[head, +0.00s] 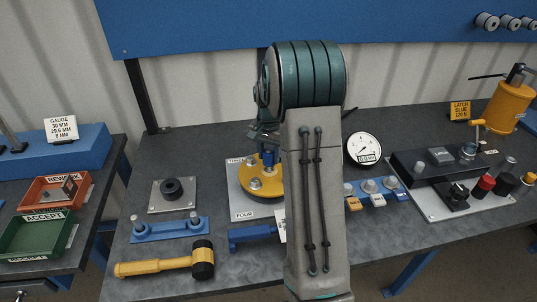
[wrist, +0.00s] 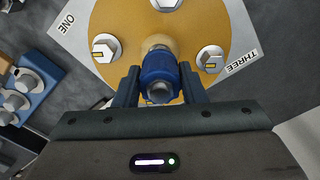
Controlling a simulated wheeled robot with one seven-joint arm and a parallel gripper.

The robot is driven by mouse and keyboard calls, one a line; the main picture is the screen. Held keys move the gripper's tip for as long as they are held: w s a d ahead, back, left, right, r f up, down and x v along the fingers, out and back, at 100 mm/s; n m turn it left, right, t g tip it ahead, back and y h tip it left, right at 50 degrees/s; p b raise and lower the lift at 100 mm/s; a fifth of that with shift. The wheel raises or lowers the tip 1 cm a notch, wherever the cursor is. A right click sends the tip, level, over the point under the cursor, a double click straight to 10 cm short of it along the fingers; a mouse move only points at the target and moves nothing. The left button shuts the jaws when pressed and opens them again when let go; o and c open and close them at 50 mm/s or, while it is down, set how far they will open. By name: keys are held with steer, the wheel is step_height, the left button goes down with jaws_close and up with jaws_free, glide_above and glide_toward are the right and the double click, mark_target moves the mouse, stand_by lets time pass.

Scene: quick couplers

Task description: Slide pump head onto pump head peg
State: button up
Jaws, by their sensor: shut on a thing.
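My gripper (wrist: 159,88) is shut on a blue cylindrical piece (wrist: 158,68) with a metal end, which I take to be the pump head. A tan part shows just beyond it. In the head view the blue piece (head: 268,160) is upright over a yellow round flange (head: 258,192), and my arm partly hides it. The flange has several silver bolts (wrist: 106,47). I cannot tell whether the piece touches the flange. No peg is marked as the pump head peg; a blue bracket with two upright pegs (head: 168,229) stands at the left.
A yellow mallet (head: 165,260) lies in front of the bracket, and a grey plate with a black ring (head: 172,190) lies behind it. A dial gauge (head: 364,149), blue clip blocks (head: 376,190), a black fixture (head: 445,165) and a yellow pump can (head: 505,106) stand at the right.

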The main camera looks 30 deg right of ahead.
steer(key=shift+r, duration=0.1)
steer(key=shift+r+p, duration=1.3)
steer(key=shift+r, duration=0.7)
steer(key=shift+a, duration=0.1)
